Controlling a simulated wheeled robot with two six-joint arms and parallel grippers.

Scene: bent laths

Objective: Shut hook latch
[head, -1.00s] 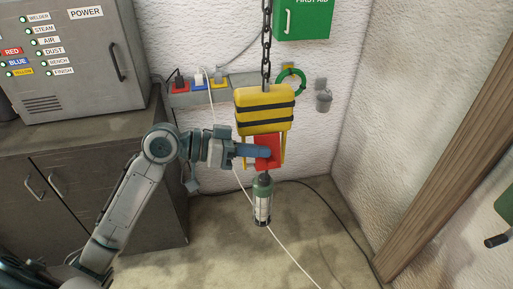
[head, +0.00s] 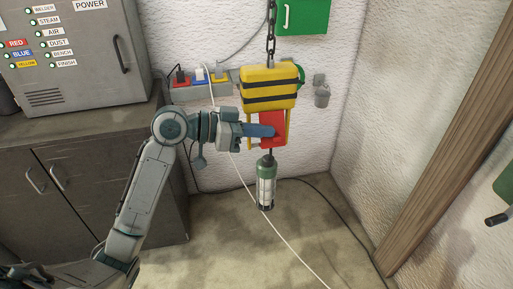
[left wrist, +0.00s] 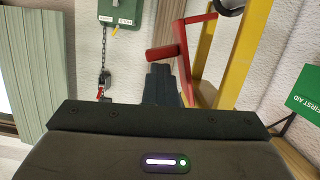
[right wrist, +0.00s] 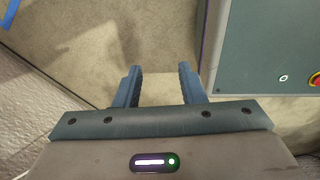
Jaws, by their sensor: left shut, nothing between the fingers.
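A yellow hook block (head: 270,74) with black stripes hangs from a chain in the head view. Below it, within a yellow frame (head: 288,128), is a red latch part (head: 271,118). A green caged lamp (head: 266,182) hangs under it. My left gripper (head: 274,131) is shut and empty, its fingertips at the red part; contact is unclear. In the left wrist view, red bars (left wrist: 161,52) and the yellow frame (left wrist: 238,50) lie just past the shut fingers (left wrist: 162,85). My right gripper (right wrist: 159,82) is open and empty. The hook's inner side is partly hidden.
A grey power cabinet (head: 75,60) stands on a dark cupboard (head: 110,170) at the left. A socket strip (head: 200,90) and a green first-aid box (head: 303,14) are on the wall. A wooden post (head: 450,150) rises at the right. A white cable crosses the floor.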

